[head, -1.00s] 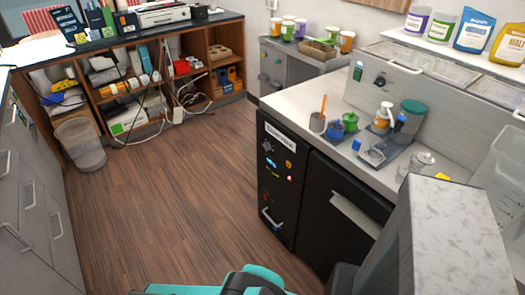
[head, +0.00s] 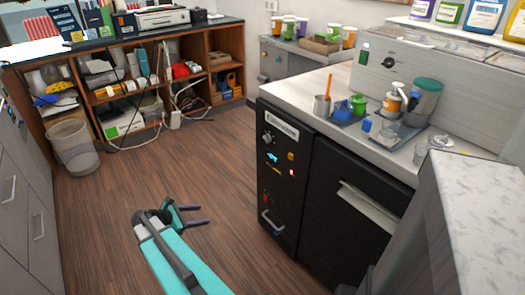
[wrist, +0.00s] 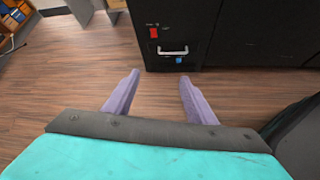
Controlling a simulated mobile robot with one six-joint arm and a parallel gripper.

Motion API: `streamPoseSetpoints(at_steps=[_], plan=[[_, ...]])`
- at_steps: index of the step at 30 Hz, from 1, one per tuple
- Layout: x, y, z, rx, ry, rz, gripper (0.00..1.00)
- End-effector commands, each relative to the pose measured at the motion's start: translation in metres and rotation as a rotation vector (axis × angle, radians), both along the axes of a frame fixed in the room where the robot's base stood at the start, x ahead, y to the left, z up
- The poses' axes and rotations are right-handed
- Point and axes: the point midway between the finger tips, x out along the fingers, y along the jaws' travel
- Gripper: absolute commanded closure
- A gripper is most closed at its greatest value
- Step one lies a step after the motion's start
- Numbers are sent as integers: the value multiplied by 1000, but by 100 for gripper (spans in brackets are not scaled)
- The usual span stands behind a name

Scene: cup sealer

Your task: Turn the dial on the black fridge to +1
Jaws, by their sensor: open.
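The black fridge (head: 345,215) stands under the white counter, its narrow control panel on the left side. A round grey dial (head: 267,137) sits near the panel's top, beside a white label; its setting is too small to read. In the head view my gripper (head: 203,214) is open and empty, low over the floor to the left of the fridge and apart from it. The wrist view shows both purple fingers (wrist: 160,77) spread, with the lower fridge front (wrist: 174,40) ahead; the dial is out of that view.
The panel also has lit buttons (head: 291,156), a red switch (wrist: 153,32) and a metal handle (wrist: 172,50). A pale counter block (head: 470,220) stands at right. Cups and jars crowd the counter. The wooden floor (head: 130,200) left of the fridge is clear, with a bin (head: 76,150) beyond.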

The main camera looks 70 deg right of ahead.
Motion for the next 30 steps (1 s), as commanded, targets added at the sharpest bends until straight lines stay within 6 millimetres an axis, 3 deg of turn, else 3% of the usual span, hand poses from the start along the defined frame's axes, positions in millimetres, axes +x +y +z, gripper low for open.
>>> streamPoseSetpoints(at_steps=[1, 6, 12, 15, 21, 30], plan=[[-1, -28, 4, -35, 40, 13, 49], [-16, -103, 51, -142, 214, 56, 49], [-46, -177, 115, -245, 445, 58, 49], [-61, -202, 143, -277, 545, 47, 49], [-79, -224, 176, -305, 659, 27, 49], [-81, -226, 182, -309, 674, 25, 49]])
